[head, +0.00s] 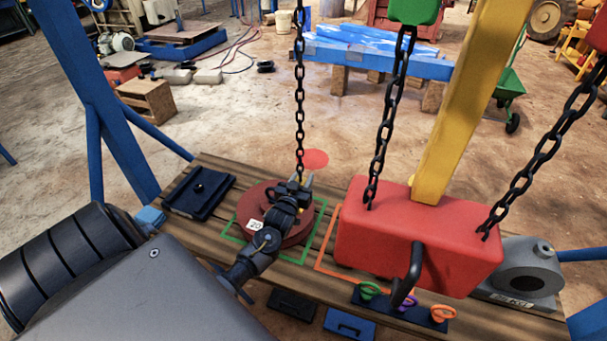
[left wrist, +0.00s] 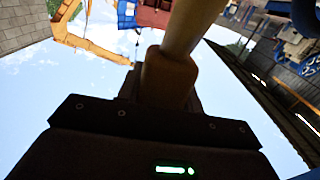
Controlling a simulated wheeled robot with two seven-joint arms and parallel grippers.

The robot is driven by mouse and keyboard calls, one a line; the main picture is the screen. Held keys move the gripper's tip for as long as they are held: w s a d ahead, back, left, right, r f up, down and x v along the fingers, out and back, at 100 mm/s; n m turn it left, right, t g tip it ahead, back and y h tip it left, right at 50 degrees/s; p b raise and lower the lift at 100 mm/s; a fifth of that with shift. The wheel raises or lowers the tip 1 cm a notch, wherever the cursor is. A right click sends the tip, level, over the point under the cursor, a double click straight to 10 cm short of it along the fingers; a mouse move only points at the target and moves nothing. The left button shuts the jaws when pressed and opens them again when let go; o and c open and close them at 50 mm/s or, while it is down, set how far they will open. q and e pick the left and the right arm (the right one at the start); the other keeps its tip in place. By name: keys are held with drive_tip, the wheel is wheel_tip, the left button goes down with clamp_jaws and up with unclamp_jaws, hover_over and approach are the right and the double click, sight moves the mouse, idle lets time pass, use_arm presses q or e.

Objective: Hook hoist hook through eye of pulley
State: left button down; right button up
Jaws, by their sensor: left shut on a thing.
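A dark chain (head: 299,90) hangs from above down to my left gripper (head: 296,188). The gripper is shut at the chain's lower end, where a small yellowish piece shows; I take this as the hoist hook, mostly hidden by the jaws. A round red body (head: 262,201) marked "20", likely the pulley, lies under and behind the gripper on the plank bench. Its eye cannot be made out, nor whether the hook touches it. In the left wrist view a smooth tan piece (left wrist: 168,78) rises in front of the gripper. My right gripper is not in view.
A red block (head: 420,240) with a black hook (head: 408,272) hangs from two chains at right. Coloured rings (head: 371,291) stand on a strip at the front edge. A dark flat piece (head: 200,193) lies left and a grey housing (head: 525,270) right on the bench (head: 335,200).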

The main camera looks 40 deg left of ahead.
use_arm(q)
drive_tip(key=shift+r+p+v, duration=0.2)
drive_tip(key=shift+p+v, duration=0.3)
drive_tip(key=shift+v, duration=0.3)
drive_tip(key=shift+r+p+v, duration=0.2)
drive_tip(key=shift+p+v, duration=0.35)
drive_tip(key=shift+v, duration=0.25)
drive_tip(key=shift+r+p+v, duration=0.2)
drive_tip(key=shift+p+v, duration=0.3)
drive_tip(key=shift+v, duration=0.25)
drive_tip(key=p+v, duration=0.1)
drive_tip(key=v, duration=0.1)
drive_tip(key=p+v, duration=0.1)
drive_tip(key=v, duration=0.1)
drive_tip(key=shift+r, duration=0.25)
drive_tip(key=s+a, duration=0.4)
drive_tip(key=a, duration=0.6)
drive_tip(key=shift+s+p, duration=0.2)
drive_tip(key=shift+p, duration=0.1)
drive_tip(key=shift+a, duration=0.1)
drive_tip(key=shift+w, duration=0.15)
